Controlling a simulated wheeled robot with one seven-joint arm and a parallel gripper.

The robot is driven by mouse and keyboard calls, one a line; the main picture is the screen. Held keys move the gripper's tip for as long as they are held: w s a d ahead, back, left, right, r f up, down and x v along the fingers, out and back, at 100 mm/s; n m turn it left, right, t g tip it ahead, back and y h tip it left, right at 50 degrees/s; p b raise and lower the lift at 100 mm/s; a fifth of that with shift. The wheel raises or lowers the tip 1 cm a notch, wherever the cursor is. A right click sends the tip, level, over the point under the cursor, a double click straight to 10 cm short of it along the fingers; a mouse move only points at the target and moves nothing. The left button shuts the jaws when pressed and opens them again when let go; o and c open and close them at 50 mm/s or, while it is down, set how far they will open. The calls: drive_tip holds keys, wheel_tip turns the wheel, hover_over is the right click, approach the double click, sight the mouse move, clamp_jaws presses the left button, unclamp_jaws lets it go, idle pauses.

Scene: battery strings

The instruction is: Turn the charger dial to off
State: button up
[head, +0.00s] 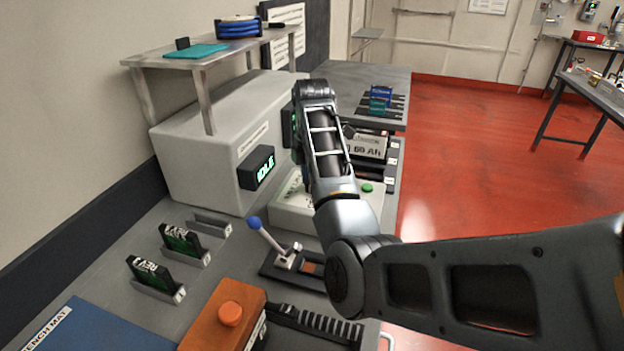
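A large light-grey cabinet (206,162) stands at the back left of the bench, under a small shelf. A dark display (257,167) on its front reads "IDLE" in green. Another display with green characters (288,125) is partly hidden behind my arm. No charger dial can be made out; my forearm covers part of the cabinet's right front. My arm reaches in from the right, bends at the elbow and extends away over the bench. My gripper's fingers are hidden beyond the far end of the arm, so their opening and contact do not show.
A pale box with a green button (367,188) sits beneath my arm. An orange box with a round button (230,314) is nearer. Black modules (181,240) stand in holders at left. A battery (368,146) lies behind my arm.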

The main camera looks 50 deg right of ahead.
drive_tip(key=shift+w+r, duration=0.1)
drive_tip(key=shift+r, duration=0.05)
drive_tip(key=o, duration=1)
drive_tip(key=shift+o, duration=0.2)
drive_tip(key=shift+r, duration=0.7)
drive_tip(key=shift+a+r, duration=0.15)
drive_tip(key=shift+r, duration=2.9)
